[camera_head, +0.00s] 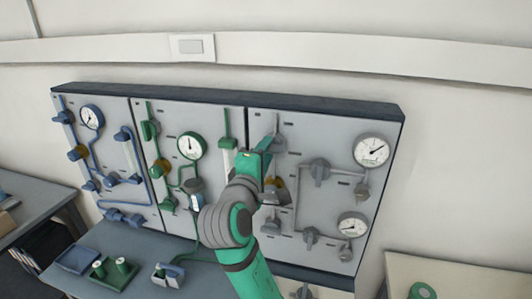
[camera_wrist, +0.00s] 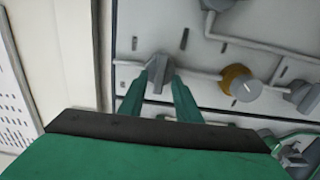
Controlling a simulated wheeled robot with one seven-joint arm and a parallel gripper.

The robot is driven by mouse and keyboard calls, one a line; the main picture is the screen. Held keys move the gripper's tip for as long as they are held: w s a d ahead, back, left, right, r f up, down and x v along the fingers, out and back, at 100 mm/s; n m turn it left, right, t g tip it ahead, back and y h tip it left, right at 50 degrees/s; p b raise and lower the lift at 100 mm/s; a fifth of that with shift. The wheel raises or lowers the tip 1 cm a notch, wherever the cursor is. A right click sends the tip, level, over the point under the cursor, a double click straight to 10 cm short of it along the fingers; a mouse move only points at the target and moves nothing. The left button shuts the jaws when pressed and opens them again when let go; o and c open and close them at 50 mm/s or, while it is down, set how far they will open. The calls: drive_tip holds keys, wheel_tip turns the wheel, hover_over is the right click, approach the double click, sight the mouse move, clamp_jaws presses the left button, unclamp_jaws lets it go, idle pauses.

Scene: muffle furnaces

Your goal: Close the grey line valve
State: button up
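The grey line runs over the right panel (camera_head: 335,130), with several grey valve handles and grey pipes. One grey valve handle (camera_head: 278,143) is at the panel's upper left. My gripper (camera_head: 266,150) is beside it, partly hiding that corner. In the wrist view, a grey handle (camera_wrist: 158,74) shows between and just beyond the two green fingertips of my gripper (camera_wrist: 162,80). The fingers are apart, one on each side of the handle; I cannot tell whether they touch it. A brass-coloured fitting (camera_wrist: 238,82) sits farther along the same pipe.
A green-line panel (camera_head: 168,120) and a blue-line panel (camera_head: 105,115) adjoin on the left. Two gauges, an upper gauge (camera_head: 371,151) and a lower gauge (camera_head: 352,225), are on the grey panel. A bench (camera_head: 140,250) with a blue tray (camera_head: 76,259) stands below.

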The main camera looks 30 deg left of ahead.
drive_tip(key=v, duration=1)
drive_tip(key=shift+s, duration=0.35)
drive_tip(key=shift+s+d, duration=0.1)
